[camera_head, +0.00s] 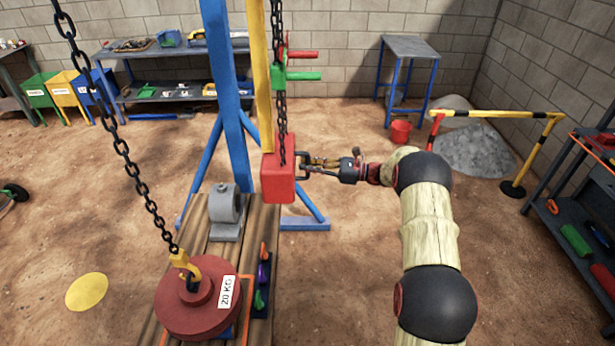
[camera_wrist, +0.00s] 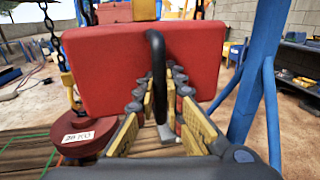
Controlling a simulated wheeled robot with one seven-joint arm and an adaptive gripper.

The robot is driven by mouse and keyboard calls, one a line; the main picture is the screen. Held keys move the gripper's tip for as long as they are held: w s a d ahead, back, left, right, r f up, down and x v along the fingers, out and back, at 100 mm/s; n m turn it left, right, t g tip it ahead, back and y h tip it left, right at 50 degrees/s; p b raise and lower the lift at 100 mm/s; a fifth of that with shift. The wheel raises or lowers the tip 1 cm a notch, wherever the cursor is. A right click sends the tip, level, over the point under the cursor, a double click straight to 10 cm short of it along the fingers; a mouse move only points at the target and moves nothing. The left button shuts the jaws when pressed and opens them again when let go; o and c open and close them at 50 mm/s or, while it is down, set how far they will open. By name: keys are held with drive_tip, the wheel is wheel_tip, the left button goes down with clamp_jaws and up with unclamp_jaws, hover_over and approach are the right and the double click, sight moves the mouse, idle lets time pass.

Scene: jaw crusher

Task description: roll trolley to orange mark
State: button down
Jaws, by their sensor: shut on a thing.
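A red block (camera_head: 278,170) with a black handle (camera_wrist: 158,75) hangs beside the blue post, chains above it; it looks like the trolley body. My gripper (camera_head: 310,163) reaches it from the right and is shut around the handle. In the wrist view the block (camera_wrist: 95,75) fills the upper middle, with the handle between my fingers (camera_wrist: 161,85). A dark red 20 KG weight (camera_head: 197,303) hangs on a yellow hook (camera_head: 185,265) over the plank deck. Orange lines (camera_head: 248,305) show on the deck by the weight; I cannot tell if they are the orange mark.
A blue post (camera_head: 228,100) and yellow beam (camera_head: 259,70) stand close left of my gripper. A grey bracket (camera_head: 228,210) and small coloured tools (camera_head: 262,280) are on the planks. A yellow disc (camera_head: 87,292) lies on open dirt. A yellow-black barrier (camera_head: 540,155) stands right.

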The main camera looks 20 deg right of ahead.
drive_tip(key=shift+w+d+f, duration=0.1)
drive_tip(key=shift+w+d, duration=0.2)
drive_tip(key=shift+w, duration=0.3)
drive_tip(key=c, duration=2.1)
unclamp_jaws()
drive_tip(key=shift+s, duration=0.1)
drive_tip(key=shift+o, duration=1)
drive_tip(key=v, duration=1.2)
